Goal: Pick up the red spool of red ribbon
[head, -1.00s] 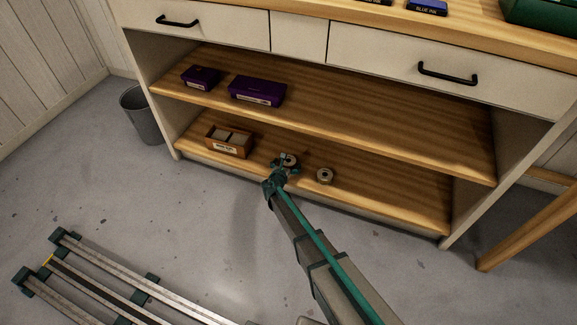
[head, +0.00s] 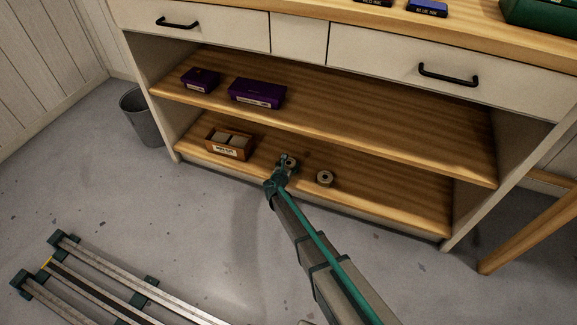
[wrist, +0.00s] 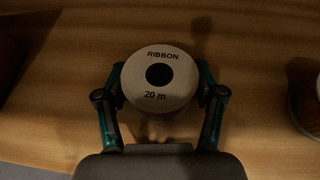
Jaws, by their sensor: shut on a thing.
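A spool with a pale round face, a dark centre hole and the words "RIBBON 20 m" fills the middle of the wrist view (wrist: 143,88). My gripper (wrist: 161,82) has one finger against each side of it and is shut on it. The spool's side is in shadow, so I cannot tell the ribbon's colour. In the head view my gripper (head: 285,160) is over the lower shelf, with the spool (head: 292,162) partly hidden by it. I cannot tell whether the spool still touches the shelf.
A second spool (head: 325,178) stands on the lower shelf (head: 400,200) to the right. A wooden box with compartments (head: 229,155) is to the left. The upper shelf (head: 350,125) overhangs behind and carries two purple boxes (head: 257,92) (head: 201,79). The shelf's right part is bare.

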